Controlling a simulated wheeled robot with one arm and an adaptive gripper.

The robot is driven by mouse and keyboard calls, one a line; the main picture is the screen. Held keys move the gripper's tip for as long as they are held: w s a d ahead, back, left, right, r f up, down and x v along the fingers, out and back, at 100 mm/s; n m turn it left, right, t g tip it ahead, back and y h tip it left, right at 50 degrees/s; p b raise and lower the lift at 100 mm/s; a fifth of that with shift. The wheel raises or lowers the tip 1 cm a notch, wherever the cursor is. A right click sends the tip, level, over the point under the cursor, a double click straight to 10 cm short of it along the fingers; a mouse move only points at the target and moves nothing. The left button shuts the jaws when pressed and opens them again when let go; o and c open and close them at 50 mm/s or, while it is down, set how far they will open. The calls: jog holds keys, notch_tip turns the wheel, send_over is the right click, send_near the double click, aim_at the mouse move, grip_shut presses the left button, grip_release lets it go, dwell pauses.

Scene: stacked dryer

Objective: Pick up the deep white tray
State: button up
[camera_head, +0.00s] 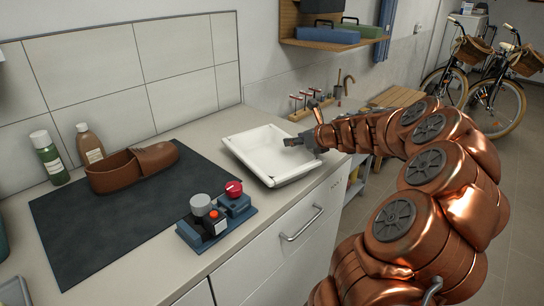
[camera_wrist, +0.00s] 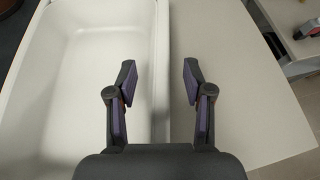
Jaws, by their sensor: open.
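The deep white tray (camera_head: 262,148) is rectangular with a raised rim and looks empty. It sits on the light countertop, right of the dark mat. My gripper (camera_head: 294,142) is over the tray's right side in the head view. In the wrist view the tray (camera_wrist: 85,75) fills the left part, and my gripper (camera_wrist: 160,75) is open with nothing between its fingers. The tray's right rim runs between the fingers as seen from above, with one finger over the tray's inside and the other over the bare counter. I cannot tell how far above the rim the fingertips are.
A dark mat (camera_head: 75,225) holds a brown shoe-shaped object (camera_head: 130,172) and a blue block with knobs (camera_head: 215,222). Two bottles (camera_head: 48,158) stand by the tiled wall. Small red-topped tools (camera_head: 303,100) stand behind the tray. Bare counter (camera_wrist: 235,90) lies right of the tray.

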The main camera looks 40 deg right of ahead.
jog(key=shift+c, duration=0.3)
grip_shut()
jog(key=shift+r, duration=0.1)
jog(key=shift+r, duration=0.6)
jog(key=shift+s+r, duration=0.25)
jog(key=shift+r, duration=0.3)
jog(key=shift+s+r, duration=0.25)
jog(key=shift+r, duration=0.25)
jog(key=s+r, duration=0.1)
jog(key=s, duration=1.4)
jog(key=shift+r+b, duration=0.25)
jog(key=shift+b, duration=0.15)
jog(key=shift+a, duration=0.1)
